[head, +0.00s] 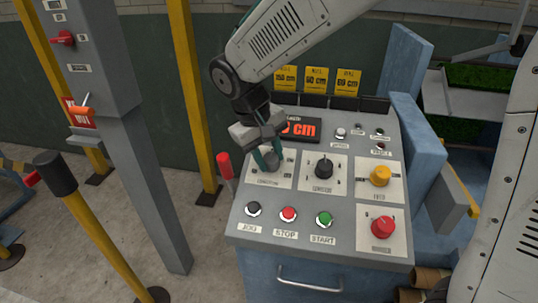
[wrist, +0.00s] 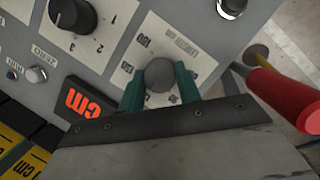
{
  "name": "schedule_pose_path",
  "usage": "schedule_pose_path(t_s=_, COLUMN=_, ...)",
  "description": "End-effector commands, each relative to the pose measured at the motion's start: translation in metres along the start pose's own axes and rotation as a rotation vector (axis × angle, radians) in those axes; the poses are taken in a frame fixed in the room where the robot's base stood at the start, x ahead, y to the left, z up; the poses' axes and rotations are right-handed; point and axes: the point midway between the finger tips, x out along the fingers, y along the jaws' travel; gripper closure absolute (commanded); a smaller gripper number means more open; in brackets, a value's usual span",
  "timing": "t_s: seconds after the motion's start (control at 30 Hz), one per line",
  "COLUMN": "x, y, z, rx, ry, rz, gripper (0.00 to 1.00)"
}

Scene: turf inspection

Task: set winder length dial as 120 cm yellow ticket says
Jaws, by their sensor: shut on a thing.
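The length dial is a round grey knob (wrist: 159,75) on a white plate with printed numbers, at the upper left of the sloped grey panel in the head view. My gripper (wrist: 160,88) has its teal fingers on both sides of the knob, shut on it. In the head view my gripper (head: 266,158) comes down over the dial plate (head: 250,180) and partly hides the knob. The red-lit display (head: 301,129) ends in "0 cm"; its left part is hidden by my gripper. Yellow tickets (head: 316,80) stand in a row behind the panel; their small print is hard to read.
Right of the dial are a black selector knob (head: 323,167) and a yellow knob (head: 380,176). Black, red (head: 288,214) and green (head: 324,219) buttons lie in front, with a large red knob (head: 383,226) at right.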

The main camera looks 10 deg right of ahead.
Motion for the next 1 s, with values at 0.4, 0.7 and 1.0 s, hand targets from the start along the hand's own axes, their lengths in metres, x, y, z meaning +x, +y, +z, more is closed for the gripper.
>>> schedule_pose_path(t_s=0.4, x=-0.001, y=0.0, z=-0.001, rx=0.002, ry=0.005, rz=-0.001, gripper=0.45)
schedule_pose_path(t_s=0.7, x=-0.015, y=0.0, z=-0.001, rx=0.002, ry=0.006, rz=-0.001, gripper=0.45)
schedule_pose_path(t_s=1.0, x=-0.064, y=-0.001, z=-0.002, rx=0.001, ry=0.008, rz=-0.001, gripper=0.45)
